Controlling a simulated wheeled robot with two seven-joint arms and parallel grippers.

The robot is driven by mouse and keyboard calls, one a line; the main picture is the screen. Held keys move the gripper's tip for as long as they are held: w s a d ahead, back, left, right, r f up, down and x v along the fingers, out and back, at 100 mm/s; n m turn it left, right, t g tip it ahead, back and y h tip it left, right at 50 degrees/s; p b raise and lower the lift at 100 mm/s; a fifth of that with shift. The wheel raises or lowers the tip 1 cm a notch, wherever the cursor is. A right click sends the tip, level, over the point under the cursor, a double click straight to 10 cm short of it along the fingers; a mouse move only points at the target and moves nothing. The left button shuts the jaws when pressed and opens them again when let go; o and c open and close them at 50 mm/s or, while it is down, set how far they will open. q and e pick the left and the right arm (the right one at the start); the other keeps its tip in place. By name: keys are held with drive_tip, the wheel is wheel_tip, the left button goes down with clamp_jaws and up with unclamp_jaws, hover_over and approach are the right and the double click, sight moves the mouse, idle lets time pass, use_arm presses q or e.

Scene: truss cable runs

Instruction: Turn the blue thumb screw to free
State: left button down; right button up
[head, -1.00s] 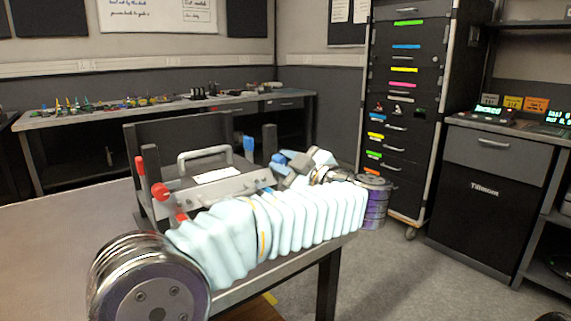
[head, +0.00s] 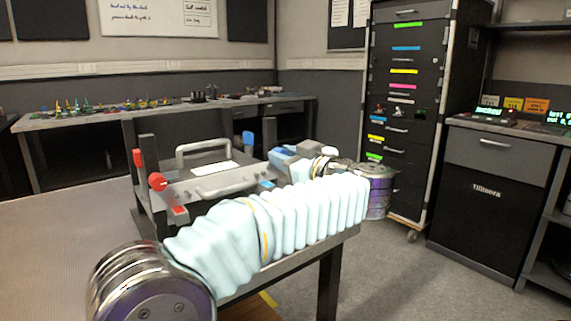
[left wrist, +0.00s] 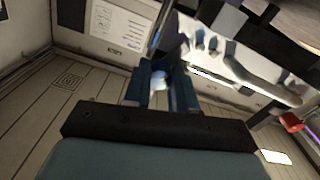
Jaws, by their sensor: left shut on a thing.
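A grey metal unit with a carrying handle (head: 205,152) sits in a dark frame on the table. My left gripper (head: 279,158) is at the right end of this unit, partly hidden behind my own arm. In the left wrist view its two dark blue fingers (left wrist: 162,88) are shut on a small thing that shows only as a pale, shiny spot. I take it for the blue thumb screw, but its shape and turn are hidden. A blue upright piece (head: 248,143) stands just left of the gripper. My right gripper is not in view.
Red knobs (head: 158,181) are on the frame's left side. A drawer cabinet (head: 405,100) stands behind at the right, and a long workbench (head: 90,122) with small parts runs along the back wall. The table's left part (head: 60,245) is bare.

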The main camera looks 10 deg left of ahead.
use_arm(q)
drive_tip(key=shift+m+p, duration=0.5)
drive_tip(key=shift+m, duration=5.8)
drive_tip(key=shift+f, duration=0.1)
drive_tip(key=c, duration=0.9)
unclamp_jaws()
